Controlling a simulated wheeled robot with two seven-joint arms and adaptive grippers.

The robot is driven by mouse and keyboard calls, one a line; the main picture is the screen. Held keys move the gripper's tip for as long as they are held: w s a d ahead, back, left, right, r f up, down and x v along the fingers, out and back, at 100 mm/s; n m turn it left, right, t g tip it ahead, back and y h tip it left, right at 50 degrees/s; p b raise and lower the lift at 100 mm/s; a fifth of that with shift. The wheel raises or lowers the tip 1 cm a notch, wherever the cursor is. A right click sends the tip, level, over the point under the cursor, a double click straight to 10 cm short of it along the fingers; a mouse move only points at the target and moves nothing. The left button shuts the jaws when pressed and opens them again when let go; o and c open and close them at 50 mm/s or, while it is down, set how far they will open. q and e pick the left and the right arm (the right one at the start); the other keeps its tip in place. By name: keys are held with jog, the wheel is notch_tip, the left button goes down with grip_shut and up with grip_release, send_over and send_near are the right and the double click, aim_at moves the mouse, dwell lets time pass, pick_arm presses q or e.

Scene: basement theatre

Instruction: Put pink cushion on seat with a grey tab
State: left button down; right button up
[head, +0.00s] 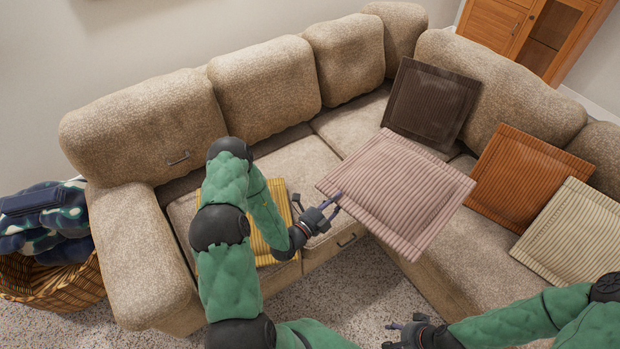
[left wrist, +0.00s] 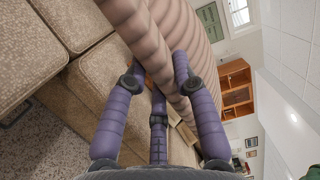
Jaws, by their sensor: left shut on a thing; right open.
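The pink ribbed cushion (head: 405,190) is held by its left edge, above the corner part of the beige sofa. My left gripper (head: 332,203) is shut on that edge; in the left wrist view the cushion (left wrist: 170,45) passes between the purple fingers (left wrist: 155,95). A grey tab (head: 347,240) shows on the front of the middle seat (head: 322,238), left of and below the cushion. Another greyish tab (head: 179,158) is on the left backrest. My right gripper (head: 397,334) is low at the bottom edge, open and empty, apart from the sofa.
A yellow cushion (head: 284,213) lies on the left seat, partly hidden behind my left arm. Brown (head: 432,103), orange (head: 527,177) and cream (head: 573,232) cushions lean along the right side. A wicker basket (head: 55,280) stands at the left. Carpet (head: 345,295) lies in front.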

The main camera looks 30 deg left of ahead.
pick_arm(q)
jog(key=s+a+f+n+g+y+p, duration=0.1)
jog(key=s+a+f+n+y+p, duration=0.15)
jog(key=s+a+f+y, duration=0.35)
jog(key=s+a+f+n+y+p, duration=0.1)
jog(key=s+a+f+n+y, duration=0.3)
jog(key=f, duration=0.5)
jog(key=shift+y, duration=0.4)
jog(key=w+f+b, duration=0.2)
jog(key=w+f, duration=0.1)
jog(key=w, duration=0.1)
jog(key=w+d+f+b, duration=0.1)
jog(key=w+f+b, duration=0.1)
jog(key=w+f, duration=0.1)
jog(key=w+d+f+b, duration=0.1)
jog(key=w+f, duration=0.2)
jog(key=w, duration=0.3)
jog(key=shift+f+b, duration=0.2)
jog(key=shift+b, duration=0.2)
jog(key=shift+w+f+b, duration=0.2)
jog(key=shift+f+b, duration=1.45)
jog(key=shift+f, duration=0.05)
jog(key=shift+f, duration=0.2)
jog(key=c, duration=1)
grip_release()
jog(key=shift+c, duration=0.2)
jog(key=shift+o, duration=0.2)
